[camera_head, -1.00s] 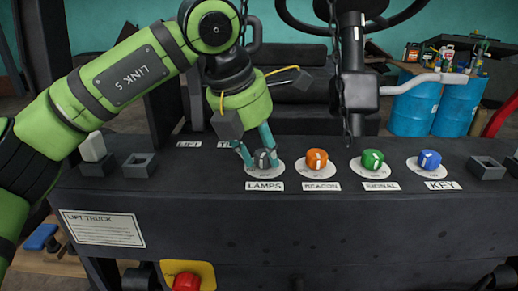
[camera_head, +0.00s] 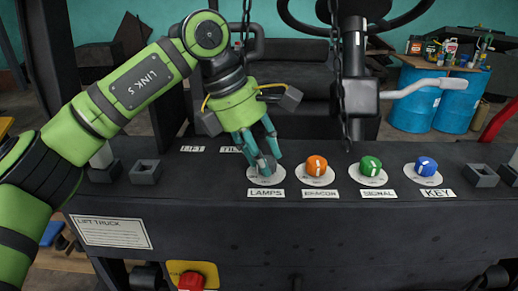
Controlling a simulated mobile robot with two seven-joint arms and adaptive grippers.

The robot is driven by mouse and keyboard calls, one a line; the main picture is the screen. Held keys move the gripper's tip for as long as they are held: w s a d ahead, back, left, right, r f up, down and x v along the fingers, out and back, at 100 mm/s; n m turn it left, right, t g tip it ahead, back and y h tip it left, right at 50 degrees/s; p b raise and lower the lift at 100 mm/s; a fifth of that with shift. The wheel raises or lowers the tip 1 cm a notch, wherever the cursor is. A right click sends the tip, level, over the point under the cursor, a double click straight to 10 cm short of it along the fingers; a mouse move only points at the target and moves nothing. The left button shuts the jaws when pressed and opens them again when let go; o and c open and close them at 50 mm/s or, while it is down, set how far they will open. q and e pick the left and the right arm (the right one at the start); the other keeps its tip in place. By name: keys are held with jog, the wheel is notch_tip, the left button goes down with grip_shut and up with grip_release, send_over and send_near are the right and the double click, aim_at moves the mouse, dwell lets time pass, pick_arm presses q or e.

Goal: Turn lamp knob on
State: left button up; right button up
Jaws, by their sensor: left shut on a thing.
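The lamp knob (camera_head: 265,166) is a small dark grey knob on a white round plate, above the label LAMPS (camera_head: 265,194) on the dark control panel. My left gripper (camera_head: 263,161) reaches down from above with its teal fingers on either side of the knob, shut on it. The fingers hide part of the knob, so its pointer direction is hard to read. My right gripper is not in view.
To the right on the panel are the orange BEACON knob (camera_head: 316,165), the green SIGNAL knob (camera_head: 370,166) and the blue KEY knob (camera_head: 426,166). A hanging chain (camera_head: 338,80) and a steering column with a grey lever (camera_head: 420,87) stand behind them. A red button (camera_head: 191,281) sits below.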

pick_arm(q)
jog(key=shift+d+r, duration=0.15)
jog(key=shift+d, duration=0.05)
dwell(0.3)
jog(key=o, duration=1.1)
jog(key=shift+s+d, duration=0.15)
jog(key=shift+d, duration=0.15)
jog(key=shift+a, duration=0.25)
jog(key=shift+a+r, duration=0.15)
jog(key=shift+r, duration=0.1)
jog(key=v, duration=1.1)
jog(key=shift+r, duration=0.2)
